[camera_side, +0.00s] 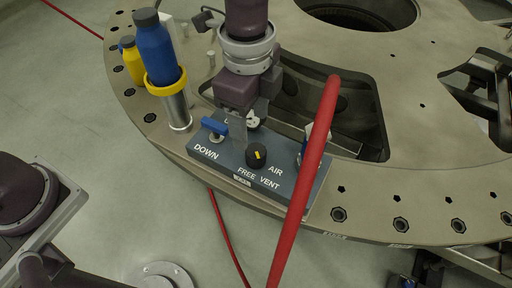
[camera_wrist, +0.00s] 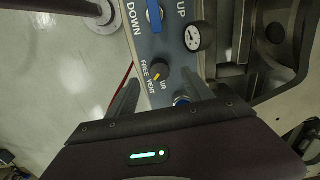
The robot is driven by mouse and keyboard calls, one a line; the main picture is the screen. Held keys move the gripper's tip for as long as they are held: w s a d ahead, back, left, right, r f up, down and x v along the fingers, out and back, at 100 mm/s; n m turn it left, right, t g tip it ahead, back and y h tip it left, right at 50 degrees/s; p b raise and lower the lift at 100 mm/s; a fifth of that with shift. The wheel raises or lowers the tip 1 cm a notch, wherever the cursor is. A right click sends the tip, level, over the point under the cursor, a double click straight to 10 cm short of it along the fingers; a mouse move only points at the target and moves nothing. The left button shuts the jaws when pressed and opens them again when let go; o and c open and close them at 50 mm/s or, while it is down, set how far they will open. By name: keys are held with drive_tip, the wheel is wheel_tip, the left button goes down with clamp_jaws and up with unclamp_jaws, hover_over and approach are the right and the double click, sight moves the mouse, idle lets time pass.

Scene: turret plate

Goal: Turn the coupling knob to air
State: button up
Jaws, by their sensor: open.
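The coupling knob (camera_side: 257,155) is black with a yellow pointer line and sits on a grey-blue panel (camera_side: 204,162) marked DOWN, FREE, VENT and AIR. In the wrist view the knob (camera_wrist: 161,69) lies just beyond and between my fingers, apart from them. Its pointer line shows, but I cannot tell exactly which label it points to. The AIR label is partly covered in the wrist view.
A blue lever (camera_side: 214,126) and a round gauge (camera_wrist: 194,37) are near the knob. A thick red hose (camera_side: 311,150) crosses in front of the panel's right end. A blue bottle (camera_side: 154,48) stands in a yellow-rimmed holder at left. A recess opens behind the panel.

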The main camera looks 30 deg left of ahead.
sight(256, 150)
drive_tip(key=shift+m, duration=0.3)
drive_tip(key=f, duration=0.5)
drive_tip(key=d+f, duration=0.1)
drive_tip(key=f, duration=0.2)
drive_tip(key=shift+f, duration=0.2)
clamp_jaws()
